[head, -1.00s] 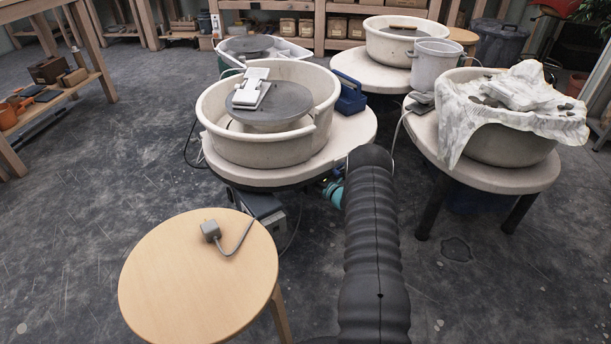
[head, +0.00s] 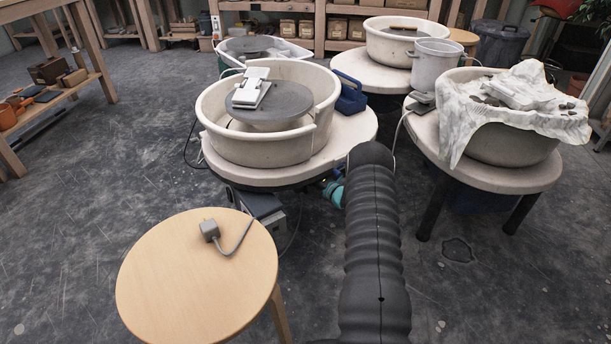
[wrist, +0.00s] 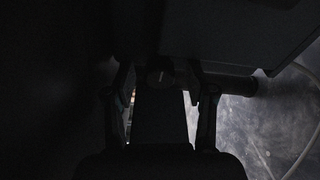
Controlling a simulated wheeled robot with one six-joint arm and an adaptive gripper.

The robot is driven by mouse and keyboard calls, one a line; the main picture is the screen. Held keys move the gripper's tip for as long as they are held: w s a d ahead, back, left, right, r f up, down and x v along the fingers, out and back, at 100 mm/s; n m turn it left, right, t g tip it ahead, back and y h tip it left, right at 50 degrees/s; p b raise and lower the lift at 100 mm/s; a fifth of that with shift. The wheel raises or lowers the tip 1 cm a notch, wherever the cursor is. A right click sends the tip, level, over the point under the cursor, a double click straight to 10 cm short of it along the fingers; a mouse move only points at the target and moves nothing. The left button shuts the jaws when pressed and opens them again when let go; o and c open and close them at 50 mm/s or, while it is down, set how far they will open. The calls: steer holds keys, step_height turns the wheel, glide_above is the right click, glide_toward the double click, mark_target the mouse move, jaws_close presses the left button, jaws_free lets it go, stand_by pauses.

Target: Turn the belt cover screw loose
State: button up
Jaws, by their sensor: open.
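In the wrist view, my gripper (wrist: 160,80) is open, with one dark finger on each side of the picture's middle. Between the fingertips a round dark knob-like end (wrist: 160,76) with a small pale mark shows dimly; it may be the belt cover screw. I cannot tell whether the fingers touch it. A dark panel lies above it. In the head view, the near potter's wheel (head: 262,150) stands on a round pale table, and my arm reaches down beside it. My gripper, the screw and the belt cover are not visible there.
A wooden stool (head: 190,285) with a grey plug and cord (head: 210,231) stands in front. A blue toolbox (head: 350,97) sits on the wheel's table. A second wheel under a cloth (head: 520,100) stands at right. A pale cable (wrist: 300,85) curves at the right of the wrist view.

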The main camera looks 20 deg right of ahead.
steer(key=v, duration=1.2)
steer(key=shift+a, duration=0.1)
steer(key=w+a+m+t+h+p, duration=0.1)
steer(key=w+a+m+h+p, duration=0.1)
steer(key=w+m, duration=0.4)
steer(key=w+a+p, duration=0.1)
steer(key=w+a, duration=0.1)
steer(key=w, duration=0.3)
steer(key=shift+f+m, duration=0.25)
steer(key=shift+m, duration=0.05)
steer(key=shift+w+a, duration=0.1)
steer(key=shift+a, duration=0.05)
